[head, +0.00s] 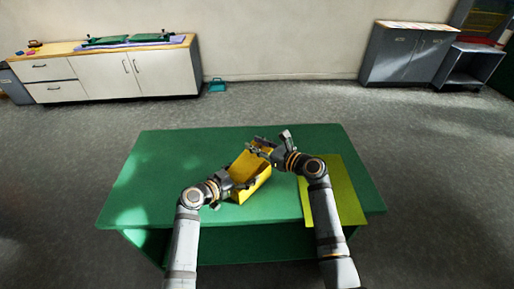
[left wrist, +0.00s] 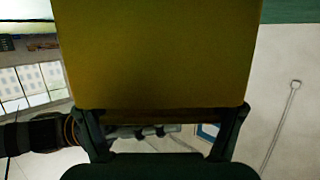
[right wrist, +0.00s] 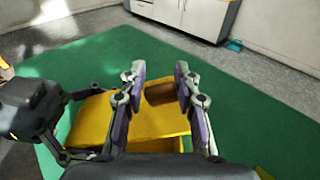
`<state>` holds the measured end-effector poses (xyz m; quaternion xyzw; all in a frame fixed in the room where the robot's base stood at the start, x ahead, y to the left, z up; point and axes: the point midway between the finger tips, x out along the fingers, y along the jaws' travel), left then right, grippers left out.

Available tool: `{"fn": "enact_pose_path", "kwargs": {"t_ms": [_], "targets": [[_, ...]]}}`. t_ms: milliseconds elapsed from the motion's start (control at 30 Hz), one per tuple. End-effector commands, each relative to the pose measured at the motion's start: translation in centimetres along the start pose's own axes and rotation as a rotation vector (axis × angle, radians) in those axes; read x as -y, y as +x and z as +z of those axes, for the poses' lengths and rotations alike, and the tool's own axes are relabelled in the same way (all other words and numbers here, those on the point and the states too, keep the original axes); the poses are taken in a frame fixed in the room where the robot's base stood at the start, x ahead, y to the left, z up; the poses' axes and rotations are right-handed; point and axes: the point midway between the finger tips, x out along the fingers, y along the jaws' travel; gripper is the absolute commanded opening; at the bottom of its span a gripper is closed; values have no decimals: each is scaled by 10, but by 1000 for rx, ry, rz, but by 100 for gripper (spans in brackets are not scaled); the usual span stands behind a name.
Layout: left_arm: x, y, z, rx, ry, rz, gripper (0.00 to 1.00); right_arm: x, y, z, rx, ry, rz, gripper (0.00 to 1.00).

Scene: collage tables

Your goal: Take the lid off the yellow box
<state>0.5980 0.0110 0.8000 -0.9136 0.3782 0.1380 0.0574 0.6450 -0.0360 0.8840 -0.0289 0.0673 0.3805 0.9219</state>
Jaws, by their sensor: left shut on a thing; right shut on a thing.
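The yellow box (head: 252,190) stands on the green table; its side fills much of the left wrist view (left wrist: 155,55). My left gripper (head: 244,185) is shut on the box at its near left side. The yellow lid (head: 246,166) shows at the top of the box, and in the right wrist view (right wrist: 92,118). A brown block-like part (right wrist: 159,93), which looks like the lid's handle, is between the fingers of my right gripper (right wrist: 160,82), shut on it. I cannot tell whether the lid is clear of the box. The fingers hide part of the lid.
An olive-yellow mat (head: 342,200) lies on the right of the green table (head: 150,190), under my right arm. The left of the table is clear. A white cabinet (head: 135,75) and a grey cabinet (head: 405,55) stand along the back wall, far off.

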Motion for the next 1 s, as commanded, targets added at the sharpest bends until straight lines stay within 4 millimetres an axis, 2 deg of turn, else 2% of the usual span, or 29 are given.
{"fn": "enact_pose_path", "kwargs": {"t_ms": [33, 167, 567, 667, 1000], "targets": [[-1, 0, 3, 5, -1, 2, 84, -1, 0, 0, 0, 3, 2, 0], [0, 0, 2, 3, -1, 1, 100, -1, 0, -1, -1, 3, 2, 0], [0, -4, 1, 1, 0, 0, 100, -1, 0, -2, -3, 2, 2, 0], [1, -20, 2, 2, 2, -2, 100, -1, 0, -2, -3, 2, 2, 0], [0, -99, 2, 5, 4, -1, 100, -1, 0, -2, -3, 2, 2, 0]]}}
